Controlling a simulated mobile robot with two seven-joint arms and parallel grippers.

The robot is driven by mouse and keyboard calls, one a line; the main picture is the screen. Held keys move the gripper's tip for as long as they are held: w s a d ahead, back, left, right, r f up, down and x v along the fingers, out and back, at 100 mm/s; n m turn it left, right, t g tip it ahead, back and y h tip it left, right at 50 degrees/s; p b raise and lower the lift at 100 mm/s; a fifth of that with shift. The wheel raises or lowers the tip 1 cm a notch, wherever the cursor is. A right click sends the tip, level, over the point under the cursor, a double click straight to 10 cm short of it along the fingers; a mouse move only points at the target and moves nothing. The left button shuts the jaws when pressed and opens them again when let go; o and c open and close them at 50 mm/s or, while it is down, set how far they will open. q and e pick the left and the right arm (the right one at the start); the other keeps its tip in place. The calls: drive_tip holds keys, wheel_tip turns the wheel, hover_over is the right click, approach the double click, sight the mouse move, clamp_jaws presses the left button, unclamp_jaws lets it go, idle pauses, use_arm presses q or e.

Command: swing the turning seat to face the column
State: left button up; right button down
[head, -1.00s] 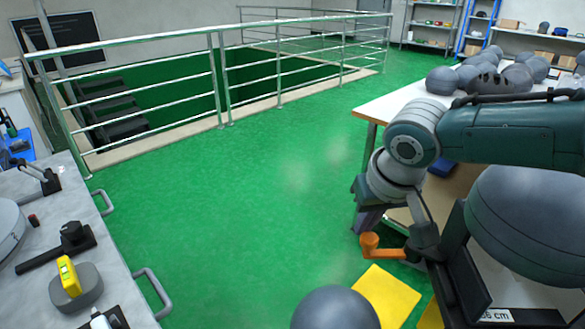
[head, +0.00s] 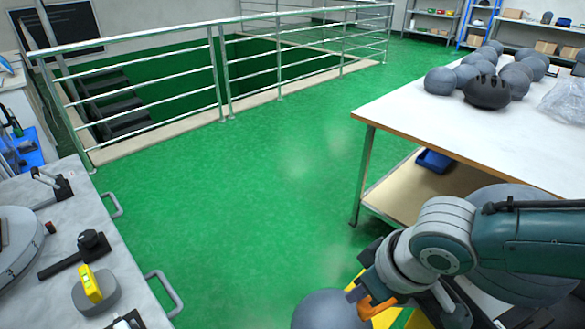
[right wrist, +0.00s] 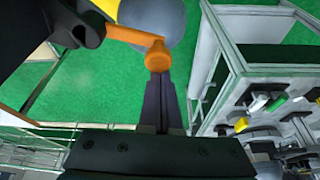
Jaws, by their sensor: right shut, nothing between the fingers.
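An orange handle (head: 377,306) with a rounded end knob shows low in the head view. In the right wrist view the orange handle (right wrist: 130,38) runs out from a black round part (right wrist: 60,25), which seems to belong to the turning seat. My right gripper (head: 357,292) is shut and empty. In the right wrist view its fingertips (right wrist: 159,78) lie right at the knob; I cannot tell whether they touch. The rest of the seat is mostly hidden by my right arm, so its facing is unclear. I cannot make out the column. My left gripper is out of view.
A grey ball (head: 331,311) sits beside the handle, near a yellow pad (head: 388,317). A white-topped table (head: 430,125) with grey balls stands right. A bench (head: 118,262) with tools stands left. Railings (head: 170,95) guard a floor opening. The green floor between is clear.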

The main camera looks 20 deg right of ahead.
drive_tip(key=s+n+y+p, duration=0.1)
drive_tip(key=s+n, duration=0.3)
drive_tip(key=s, duration=0.5)
drive_tip(key=shift+a+n+g+p, duration=0.3)
drive_tip(key=shift+a+p, duration=0.15)
drive_tip(key=shift+p, duration=0.45)
drive_tip(key=shift+w, duration=0.1)
